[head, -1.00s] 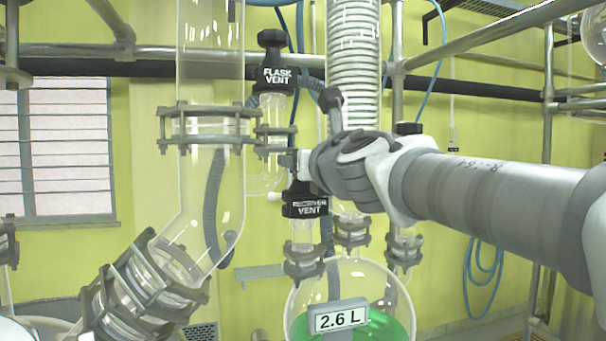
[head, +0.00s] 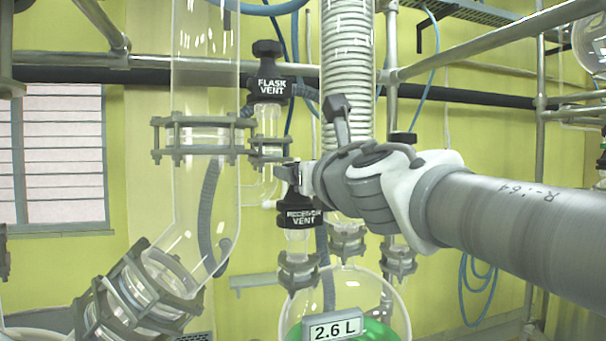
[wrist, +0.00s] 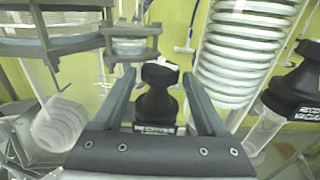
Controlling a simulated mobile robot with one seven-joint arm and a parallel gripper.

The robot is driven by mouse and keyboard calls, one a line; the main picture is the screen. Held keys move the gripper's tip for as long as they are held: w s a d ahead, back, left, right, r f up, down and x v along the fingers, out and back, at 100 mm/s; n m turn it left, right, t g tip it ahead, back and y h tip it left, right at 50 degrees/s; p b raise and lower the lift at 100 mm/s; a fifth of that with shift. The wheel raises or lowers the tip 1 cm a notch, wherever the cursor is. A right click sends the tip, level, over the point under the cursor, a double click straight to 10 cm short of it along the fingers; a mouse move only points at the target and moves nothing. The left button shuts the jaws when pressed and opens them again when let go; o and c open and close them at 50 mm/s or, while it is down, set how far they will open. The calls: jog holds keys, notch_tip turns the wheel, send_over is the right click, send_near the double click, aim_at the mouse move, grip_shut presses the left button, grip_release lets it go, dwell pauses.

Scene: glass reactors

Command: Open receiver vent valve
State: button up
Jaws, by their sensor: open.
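The receiver vent valve (head: 302,217) has a black body with a white label and stands on a glass neck above the round receiver flask (head: 345,297). It also shows in the wrist view (wrist: 158,95), where its black knob stands between the two fingers. My gripper (head: 288,170) is open at the valve's knob in the head view, reaching in from the right. In the wrist view my gripper (wrist: 158,85) has one finger on each side of the knob, with gaps visible. The gripper hides part of the knob in the head view.
The flask vent valve (head: 268,75) is just above and left of my gripper. A coiled glass condenser (head: 348,70) rises behind my wrist. A wide glass tube (head: 205,190) with clamps stands left. Another black valve (wrist: 297,85) is at the right in the wrist view.

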jog(key=p+v, duration=0.2)
jog(key=v, duration=1.2)
jog(key=shift+d, duration=0.1)
